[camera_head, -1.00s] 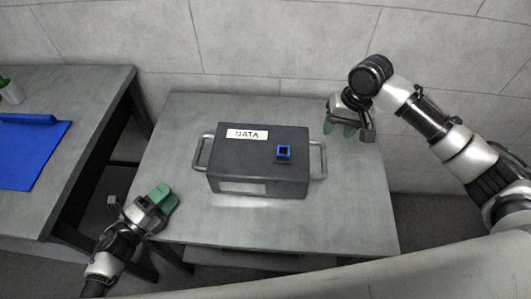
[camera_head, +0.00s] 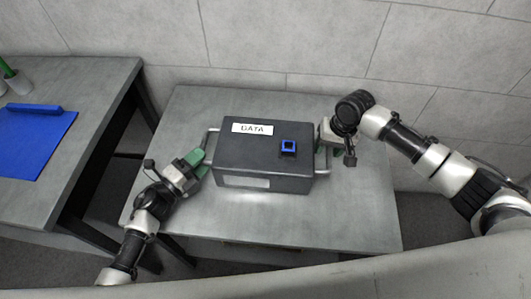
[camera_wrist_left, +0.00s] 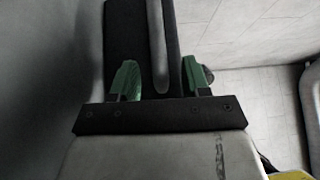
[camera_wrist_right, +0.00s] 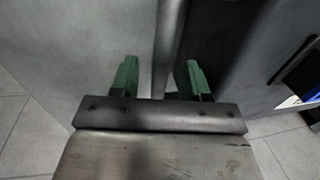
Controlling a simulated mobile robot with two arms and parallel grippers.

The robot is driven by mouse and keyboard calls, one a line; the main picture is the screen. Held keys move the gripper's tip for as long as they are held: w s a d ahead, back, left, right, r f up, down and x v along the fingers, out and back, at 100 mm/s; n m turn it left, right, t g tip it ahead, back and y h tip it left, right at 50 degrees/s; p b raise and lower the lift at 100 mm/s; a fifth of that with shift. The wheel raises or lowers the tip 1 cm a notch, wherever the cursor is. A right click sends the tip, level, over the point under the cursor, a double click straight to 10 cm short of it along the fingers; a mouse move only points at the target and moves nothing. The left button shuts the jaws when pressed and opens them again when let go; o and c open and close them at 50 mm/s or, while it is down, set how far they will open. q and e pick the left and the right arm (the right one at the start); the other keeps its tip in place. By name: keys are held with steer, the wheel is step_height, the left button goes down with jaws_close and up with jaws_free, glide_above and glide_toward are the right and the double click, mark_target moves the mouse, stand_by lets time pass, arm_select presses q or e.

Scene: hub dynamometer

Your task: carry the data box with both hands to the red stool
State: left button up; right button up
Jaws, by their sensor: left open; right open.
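The data box (camera_head: 262,165) is dark grey with a white DATA label and a blue square socket on top. It stands on a grey table, with a metal handle at each end. My left gripper (camera_head: 198,162) is open at the box's left handle (camera_head: 211,143). In the left wrist view the handle (camera_wrist_left: 158,50) lies between the green fingers (camera_wrist_left: 160,80). My right gripper (camera_head: 325,147) is open at the right end, partly hiding that handle. In the right wrist view the handle (camera_wrist_right: 170,50) runs between its open fingers (camera_wrist_right: 160,78). The red stool is not in view.
The grey table (camera_head: 300,225) has free room in front of the box. Another table (camera_head: 85,100) at the left bears a blue mat (camera_head: 30,145) and a pot with green items (camera_head: 17,82). A tiled wall (camera_head: 300,40) stands close behind.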

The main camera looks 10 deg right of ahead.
arm_select(q)
steer(key=shift+w+d, duration=0.1)
steer(key=shift+d, duration=0.05)
arm_select(e)
steer(key=shift+f, duration=0.2)
arm_select(q)
jaws_close()
arm_select(e)
jaws_close()
arm_select(q)
steer(key=shift+f, duration=0.1)
arm_select(e)
steer(key=shift+r, duration=0.1)
stand_by(0.7)
arm_select(q)
steer(key=shift+r, duration=0.3)
arm_select(e)
steer(key=shift+w+r, duration=0.15)
steer(key=shift+r, duration=0.05)
